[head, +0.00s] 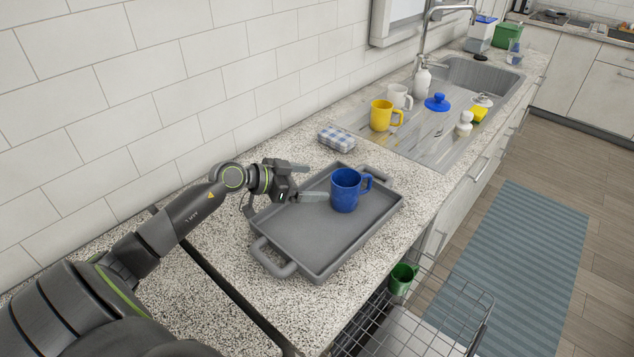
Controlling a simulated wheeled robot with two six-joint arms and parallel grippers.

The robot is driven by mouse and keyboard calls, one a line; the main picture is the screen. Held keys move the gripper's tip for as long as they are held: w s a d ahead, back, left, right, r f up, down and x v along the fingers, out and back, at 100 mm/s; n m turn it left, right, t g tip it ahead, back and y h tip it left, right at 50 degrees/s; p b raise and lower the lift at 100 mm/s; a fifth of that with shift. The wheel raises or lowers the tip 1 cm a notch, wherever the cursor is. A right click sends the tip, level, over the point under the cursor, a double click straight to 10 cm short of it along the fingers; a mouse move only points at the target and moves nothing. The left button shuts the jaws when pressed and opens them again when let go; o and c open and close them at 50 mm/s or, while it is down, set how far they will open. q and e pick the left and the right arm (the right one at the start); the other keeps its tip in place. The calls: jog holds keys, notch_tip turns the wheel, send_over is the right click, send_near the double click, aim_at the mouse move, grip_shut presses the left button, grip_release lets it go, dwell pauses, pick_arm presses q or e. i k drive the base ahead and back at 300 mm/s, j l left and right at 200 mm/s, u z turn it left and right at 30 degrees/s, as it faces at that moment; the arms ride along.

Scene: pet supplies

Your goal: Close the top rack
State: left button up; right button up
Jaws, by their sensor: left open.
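The top rack (455,279) is a grey wire basket at the bottom right. It stands pulled out from under the counter, and its near part is cut off by the picture's lower edge. A green mug (402,279) sits in it, near the counter. My left gripper (308,182) is open and empty. It is over the grey tray (330,258) on the counter, just left of a blue mug (345,190), apart from the rack. Whether a finger touches the mug, I cannot tell. My right gripper is not in view.
A folded checked cloth (337,138) lies behind the tray. A yellow mug (381,116), a white mug (399,96) and a blue lid (437,103) stand on the drainboard by the sink (475,78). A blue striped mat (525,255) lies on the open floor at right.

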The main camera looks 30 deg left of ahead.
aim_at(472, 351)
jog(key=k+l, duration=1.2)
jog(key=l, duration=0.2)
